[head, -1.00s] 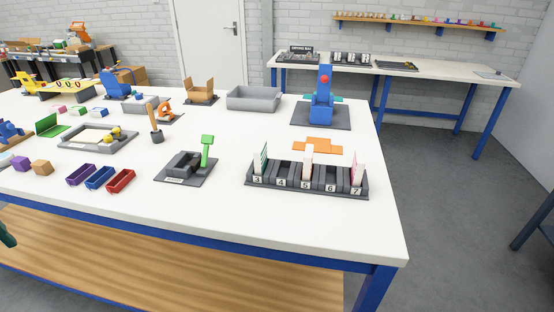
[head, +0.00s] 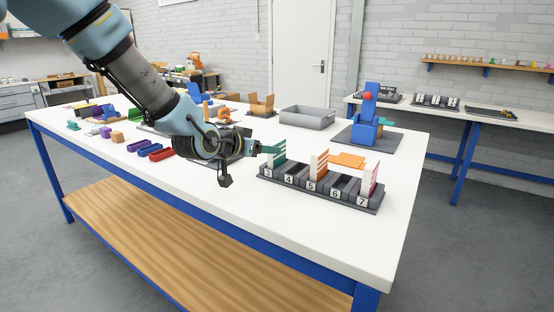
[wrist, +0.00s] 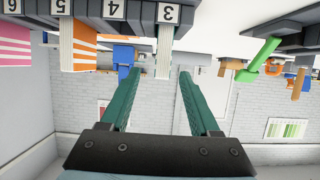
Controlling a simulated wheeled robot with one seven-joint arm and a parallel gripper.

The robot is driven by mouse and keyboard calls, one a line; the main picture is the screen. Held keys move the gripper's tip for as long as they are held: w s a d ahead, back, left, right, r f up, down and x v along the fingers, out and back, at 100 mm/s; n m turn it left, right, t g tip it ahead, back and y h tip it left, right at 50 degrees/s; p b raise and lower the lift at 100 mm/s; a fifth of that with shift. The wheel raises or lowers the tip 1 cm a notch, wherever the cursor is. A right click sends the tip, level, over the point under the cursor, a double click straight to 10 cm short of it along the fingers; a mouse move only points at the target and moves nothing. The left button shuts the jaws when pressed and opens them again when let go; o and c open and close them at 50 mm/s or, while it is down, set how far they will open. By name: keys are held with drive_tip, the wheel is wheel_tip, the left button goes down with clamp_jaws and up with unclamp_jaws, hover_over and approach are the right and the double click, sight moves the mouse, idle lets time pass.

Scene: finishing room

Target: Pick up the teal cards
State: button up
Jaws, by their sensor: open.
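The teal cards (head: 279,153) stand upright in slot 3 at the left end of the dark numbered rack (head: 325,190). They have teal and white stripes in the head view. In the upside-down wrist view the cards (wrist: 164,60) show edge-on as a thin white stack under label 3. My gripper (wrist: 160,72) has two teal fingers spread open. Its fingertips lie on either side of the card edge in that picture, with gaps on both sides. In the head view my gripper (head: 266,149) is level at the cards' left side; contact cannot be told.
Orange cards (head: 319,165) stand in slot 5 and pink cards (head: 374,180) in slot 7. A flat orange piece (head: 348,160) lies behind the rack. A grey tray (head: 307,118) and a blue figure (head: 367,122) stand further back. The front right tabletop is clear.

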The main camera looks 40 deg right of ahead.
sight(277, 156)
drive_tip(key=shift+w+p+x, duration=0.15)
drive_tip(key=shift+p+x, duration=0.45)
drive_tip(key=shift+x, duration=1.25)
drive_tip(key=shift+w+p+x, duration=0.1)
drive_tip(key=shift+p+x, duration=0.5)
drive_tip(key=shift+x, duration=1.2)
drive_tip(key=shift+c, duration=0.4)
clamp_jaws()
